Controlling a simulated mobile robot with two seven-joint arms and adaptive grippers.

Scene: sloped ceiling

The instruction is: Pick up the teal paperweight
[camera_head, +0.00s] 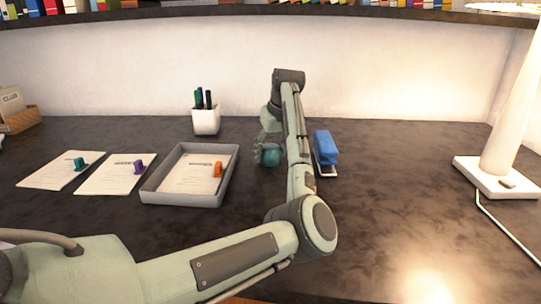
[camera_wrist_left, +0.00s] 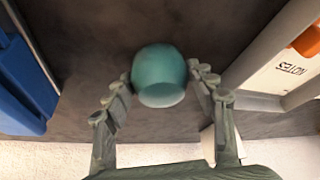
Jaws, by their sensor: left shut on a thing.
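The teal paperweight (camera_head: 270,157) is a rounded teal piece on the dark desk, between the grey tray and the blue stapler in the head view. My left gripper (camera_head: 268,148) reaches down over it, and its fingers are shut on the paperweight. In the left wrist view the paperweight (camera_wrist_left: 159,76) sits between the two fingertips of the left gripper (camera_wrist_left: 160,85), with a finger touching it on each side. I cannot clearly tell whether it is clear of the desk. My right gripper is not in view.
A grey tray (camera_head: 150,187) with a paper and an orange stamp (camera_head: 218,169) is left of the gripper. A blue stapler (camera_head: 326,150) stands close to the right of my arm. A white pen cup (camera_head: 206,121) is behind. A lamp base (camera_head: 487,180) is far right; desk between is clear.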

